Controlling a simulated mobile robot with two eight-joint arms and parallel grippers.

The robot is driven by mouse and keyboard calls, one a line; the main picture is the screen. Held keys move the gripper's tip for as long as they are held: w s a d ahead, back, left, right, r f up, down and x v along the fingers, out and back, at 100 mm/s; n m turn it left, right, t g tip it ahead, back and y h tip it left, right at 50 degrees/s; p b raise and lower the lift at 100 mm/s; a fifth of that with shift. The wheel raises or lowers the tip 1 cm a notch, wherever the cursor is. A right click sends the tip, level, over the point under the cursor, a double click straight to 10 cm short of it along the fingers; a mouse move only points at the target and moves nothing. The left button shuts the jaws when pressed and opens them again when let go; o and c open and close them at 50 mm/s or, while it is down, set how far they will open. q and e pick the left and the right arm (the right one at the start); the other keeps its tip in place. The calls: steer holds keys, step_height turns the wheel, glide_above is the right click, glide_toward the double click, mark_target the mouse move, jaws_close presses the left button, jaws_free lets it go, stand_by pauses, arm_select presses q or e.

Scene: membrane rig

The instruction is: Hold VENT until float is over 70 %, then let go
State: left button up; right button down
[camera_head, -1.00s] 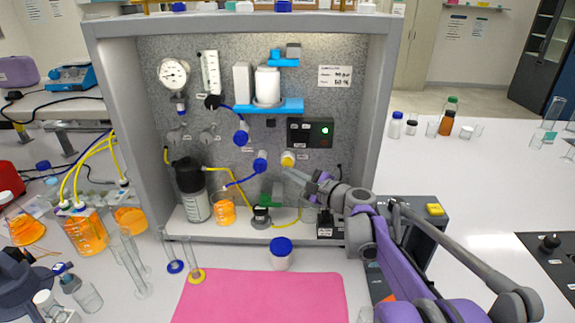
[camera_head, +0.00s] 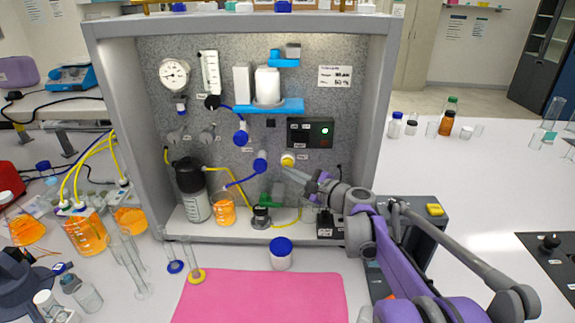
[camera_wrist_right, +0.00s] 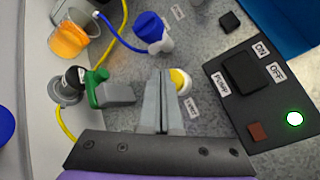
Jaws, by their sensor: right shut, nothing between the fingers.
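The yellow-capped VENT button (camera_head: 287,160) sits low on the grey speckled panel, below the dark switch box. It also shows in the right wrist view (camera_wrist_right: 181,81), partly covered by my fingers, with a small label under it. My right gripper (camera_head: 285,170) is shut and empty, its tips at the button's lower edge in the head view. In the right wrist view its two fingers (camera_wrist_right: 161,74) lie together against or just in front of the cap; I cannot tell how far it is pressed. The float tube (camera_head: 209,72) stands upper left on the panel; its reading is too small to see. My left gripper is not in view.
A round gauge (camera_head: 174,73), blue valves and tubing crowd the panel. A blue-lidded jar (camera_head: 281,253) stands before the rig beside a pink mat (camera_head: 262,298).

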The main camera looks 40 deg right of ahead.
steer(key=shift+w+d, duration=0.2)
steer(key=shift+w, duration=0.05)
steer(key=shift+w+d, duration=0.4)
stand_by(0.8)
steer(key=shift+s+a, duration=0.1)
stand_by(1.5)
steer(key=shift+s+a, duration=0.55)
steer(key=shift+s, duration=0.1)
steer(key=s+a+p, duration=0.1)
steer(key=s+a, duration=0.2)
steer(key=shift+s+a, duration=0.1)
steer(key=shift+s, duration=0.3)
stand_by(0.4)
